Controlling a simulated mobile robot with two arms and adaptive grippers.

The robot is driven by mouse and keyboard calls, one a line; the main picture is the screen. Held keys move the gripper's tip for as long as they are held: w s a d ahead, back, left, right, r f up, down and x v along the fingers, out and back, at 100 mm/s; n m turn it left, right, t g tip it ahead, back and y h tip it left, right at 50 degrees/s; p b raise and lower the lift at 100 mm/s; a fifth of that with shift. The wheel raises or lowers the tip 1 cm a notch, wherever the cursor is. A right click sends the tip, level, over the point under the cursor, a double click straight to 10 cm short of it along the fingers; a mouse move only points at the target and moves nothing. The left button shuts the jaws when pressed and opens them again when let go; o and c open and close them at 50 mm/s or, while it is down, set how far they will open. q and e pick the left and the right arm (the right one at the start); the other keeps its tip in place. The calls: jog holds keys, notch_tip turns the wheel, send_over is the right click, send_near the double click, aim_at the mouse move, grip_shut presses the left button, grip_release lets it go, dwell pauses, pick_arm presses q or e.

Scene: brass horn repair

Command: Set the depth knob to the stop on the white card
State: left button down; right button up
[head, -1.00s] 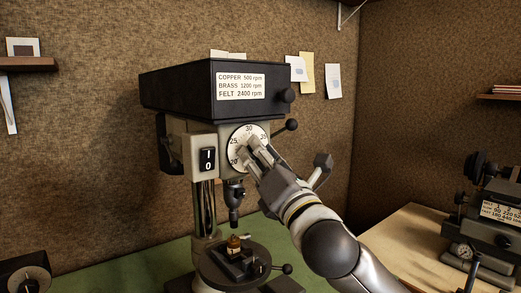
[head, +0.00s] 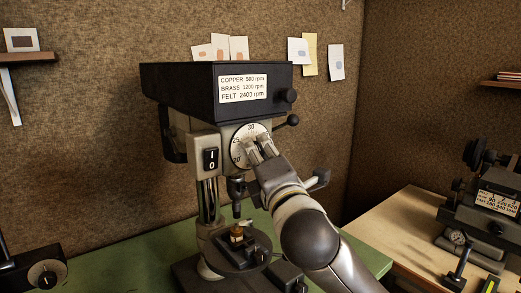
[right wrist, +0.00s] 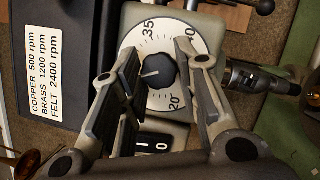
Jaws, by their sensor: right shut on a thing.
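The drill press (head: 185,92) stands on the green bench. Its round white depth dial (head: 240,137) is partly covered by my right gripper (head: 262,147). In the right wrist view the black depth knob (right wrist: 157,70) sits between the fingers of my right gripper (right wrist: 158,66), which is shut on it. The knob's white line points left, toward a finger that hides that part of the scale; 35 and 20 are readable. Several pale cards, one of them a white card (head: 298,51), hang on the wall; their marks are too small to read. My left gripper is out of view.
A speed label (head: 243,87) is on the press head, and an I/0 switch (head: 211,159) is left of the dial. A small brass piece (head: 237,234) stands on the press table (head: 222,262). Another machine (head: 488,205) stands on the wooden bench at right.

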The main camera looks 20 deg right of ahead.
dwell(0.4)
jog(key=o, duration=1)
jog(key=s+f, duration=0.1)
jog(key=s, duration=0.6)
jog(key=shift+s+f, duration=0.2)
